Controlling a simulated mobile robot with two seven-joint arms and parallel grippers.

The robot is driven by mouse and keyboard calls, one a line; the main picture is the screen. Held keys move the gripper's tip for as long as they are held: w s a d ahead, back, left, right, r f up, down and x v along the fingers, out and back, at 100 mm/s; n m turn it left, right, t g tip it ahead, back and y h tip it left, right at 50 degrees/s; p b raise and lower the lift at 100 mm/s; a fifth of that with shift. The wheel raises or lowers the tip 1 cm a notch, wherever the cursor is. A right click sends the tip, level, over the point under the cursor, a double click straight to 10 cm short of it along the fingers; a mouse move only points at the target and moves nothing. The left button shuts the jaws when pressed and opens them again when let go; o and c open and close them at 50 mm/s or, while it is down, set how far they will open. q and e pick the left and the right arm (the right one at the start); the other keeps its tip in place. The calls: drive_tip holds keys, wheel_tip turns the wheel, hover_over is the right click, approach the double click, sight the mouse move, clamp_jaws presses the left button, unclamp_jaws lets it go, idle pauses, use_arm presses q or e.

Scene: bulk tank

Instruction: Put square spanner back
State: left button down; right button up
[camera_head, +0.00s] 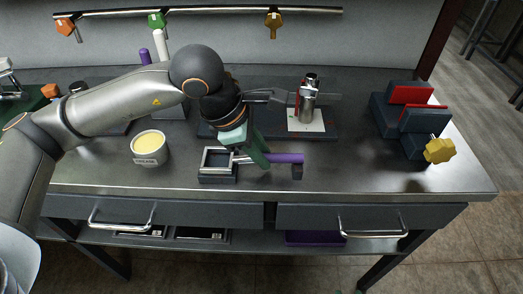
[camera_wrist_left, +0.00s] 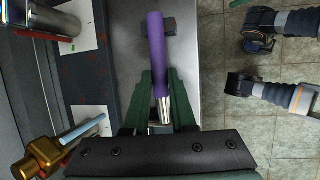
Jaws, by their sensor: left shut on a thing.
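The square spanner has a purple handle (camera_head: 287,158) and a silver shaft. It also shows in the left wrist view (camera_wrist_left: 157,50). My left gripper (camera_head: 255,152) reaches down from above, and its green jaws are shut on the spanner near the silver shaft (camera_wrist_left: 164,112). The spanner lies roughly level near the front of the worktop, handle to the right. The handle's end is over or beside a small dark block (camera_head: 297,173); I cannot tell whether they touch. A square open frame (camera_head: 218,178) stands left of the gripper. The spanner's tip is partly hidden. My right gripper does not show.
A tub of yellow stuff (camera_head: 149,148) stands left of the square frame. Behind the gripper, a metal cylinder (camera_head: 309,104) stands on a white card. Dark blocks with red parts (camera_head: 411,95) and a yellow knob (camera_head: 439,150) are at right. The worktop's front right is clear.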

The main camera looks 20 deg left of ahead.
use_arm(q)
drive_tip(key=shift+f+b, duration=0.25)
drive_tip(key=shift+b, duration=0.1)
drive_tip(key=c, duration=0.7)
unclamp_jaws()
drive_tip(key=shift+r, duration=0.1)
drive_tip(key=shift+c, duration=0.2)
drive_tip(key=shift+r+p, duration=0.4)
drive_tip(key=shift+p, duration=0.05)
drive_tip(key=p+v, duration=0.1)
drive_tip(key=v, duration=1)
drive_tip(key=shift+r, duration=0.3)
drive_tip(key=shift+a, duration=0.1)
